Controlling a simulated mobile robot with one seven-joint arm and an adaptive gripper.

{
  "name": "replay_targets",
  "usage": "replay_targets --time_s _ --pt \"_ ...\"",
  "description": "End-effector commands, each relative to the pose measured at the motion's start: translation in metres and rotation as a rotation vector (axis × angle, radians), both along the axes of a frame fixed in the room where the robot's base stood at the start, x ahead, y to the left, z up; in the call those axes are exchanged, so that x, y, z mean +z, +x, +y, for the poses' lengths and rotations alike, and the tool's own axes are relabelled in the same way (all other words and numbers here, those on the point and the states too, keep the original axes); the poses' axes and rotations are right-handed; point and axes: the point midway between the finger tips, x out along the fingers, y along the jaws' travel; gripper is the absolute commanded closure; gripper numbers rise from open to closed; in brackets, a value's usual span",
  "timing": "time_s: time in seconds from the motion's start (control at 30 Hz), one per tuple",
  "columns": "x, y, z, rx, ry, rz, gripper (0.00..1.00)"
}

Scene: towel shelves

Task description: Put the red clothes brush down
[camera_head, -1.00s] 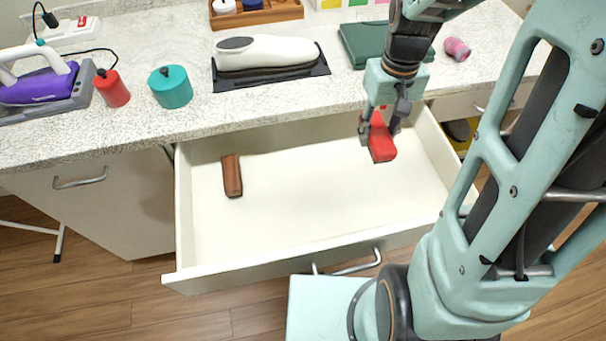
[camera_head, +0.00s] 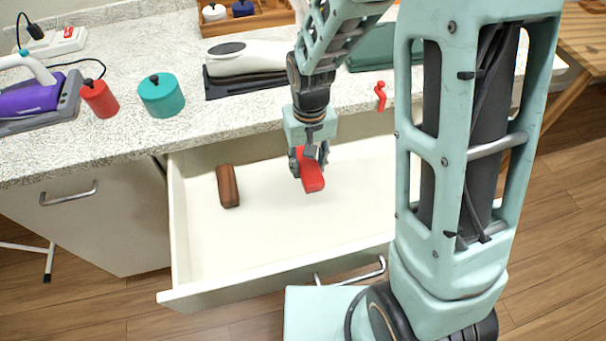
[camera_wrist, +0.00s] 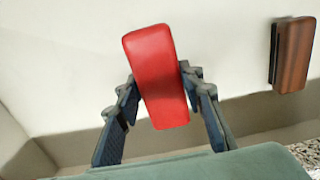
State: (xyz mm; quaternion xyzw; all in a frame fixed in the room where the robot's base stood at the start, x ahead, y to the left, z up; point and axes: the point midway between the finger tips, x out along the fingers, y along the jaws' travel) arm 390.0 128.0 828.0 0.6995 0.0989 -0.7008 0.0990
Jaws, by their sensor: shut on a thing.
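The red clothes brush (camera_head: 313,174) is held in my gripper (camera_head: 309,160) over the open white drawer (camera_head: 285,240). My gripper points down and its fingers are shut on the brush. In the wrist view the red brush (camera_wrist: 157,75) lies between the two fingers (camera_wrist: 163,115), its far end sticking out beyond them. Whether the brush touches the drawer floor I cannot tell. A brown brush (camera_head: 228,186) lies in the left part of the drawer, and it shows at the upper right of the wrist view (camera_wrist: 294,55).
The drawer floor between the two brushes is clear. On the speckled counter stand a purple iron (camera_head: 30,97), a red canister (camera_head: 99,98), a teal pot (camera_head: 161,95) and a white appliance (camera_head: 243,57). A small red hook-shaped thing (camera_head: 380,95) is at the counter's front edge.

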Motion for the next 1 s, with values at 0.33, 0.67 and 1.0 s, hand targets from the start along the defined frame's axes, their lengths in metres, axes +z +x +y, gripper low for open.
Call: replay_targets --time_s 0.33,0.67,1.0 --pt "-0.031 -0.001 0.012 0.000 -0.002 0.003 0.87" --pt "-0.045 0.001 0.013 0.000 0.001 -0.002 0.87" --pt "-0.049 0.000 0.012 -0.001 0.000 -0.001 0.48"
